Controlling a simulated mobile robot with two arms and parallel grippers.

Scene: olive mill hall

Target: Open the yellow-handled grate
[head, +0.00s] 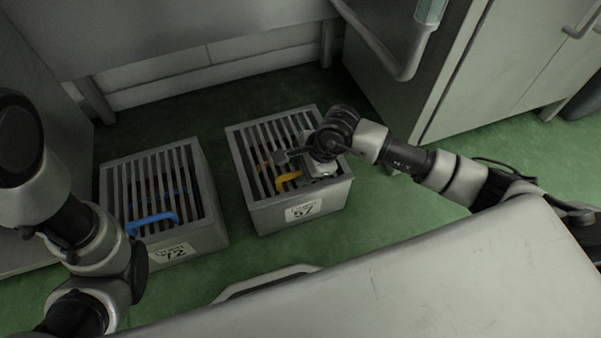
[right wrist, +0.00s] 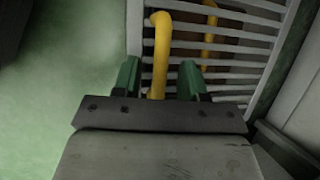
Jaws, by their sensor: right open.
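The grate with the yellow handle (head: 287,178) is the slatted top (head: 258,140) of the grey box at the centre of the head view. The slats look level and closed over the box. My right gripper (head: 294,157) is over this grate, right by the handle. In the right wrist view, its two green fingers (right wrist: 160,80) are open, with the yellow handle (right wrist: 158,50) between them. I cannot tell whether they touch it. Another yellow piece (right wrist: 209,35) shows by the slats. My left arm is at the left edge; its gripper is not visible.
A second slatted box (head: 200,195) with a blue handle (head: 152,221) stands to the left. A grey cabinet (head: 400,75) is at the right, and a pale worktop (head: 430,285) fills the front. Green floor (head: 225,245) shows between the boxes.

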